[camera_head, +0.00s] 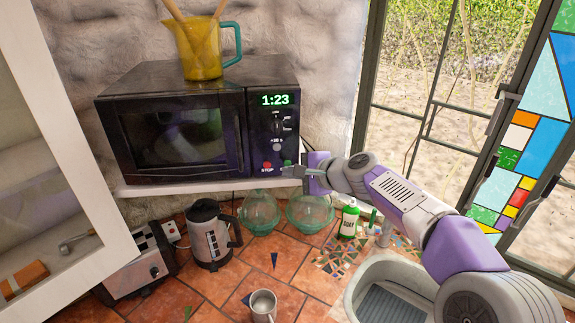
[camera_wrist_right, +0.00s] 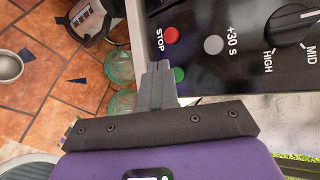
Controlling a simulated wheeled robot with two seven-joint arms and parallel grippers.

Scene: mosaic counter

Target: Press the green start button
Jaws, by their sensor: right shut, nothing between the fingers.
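The black microwave (camera_head: 180,118) stands on a white shelf, its display reading 1:23. The green start button (camera_head: 287,163) is low on its control panel, right of the red stop button (camera_head: 267,165). My right gripper (camera_head: 288,171) is shut and empty, its tips at the lower part of the panel just below the green button. I cannot tell whether the tips touch the panel. My left gripper is not in view.
A yellow pitcher (camera_head: 198,48) with wooden utensils stands on the microwave. Below are a kettle (camera_head: 209,236), green glass bowls (camera_head: 260,213), a soap bottle (camera_head: 349,220), a metal mug (camera_head: 262,304) and a sink (camera_head: 358,285). An open white cabinet door is at left.

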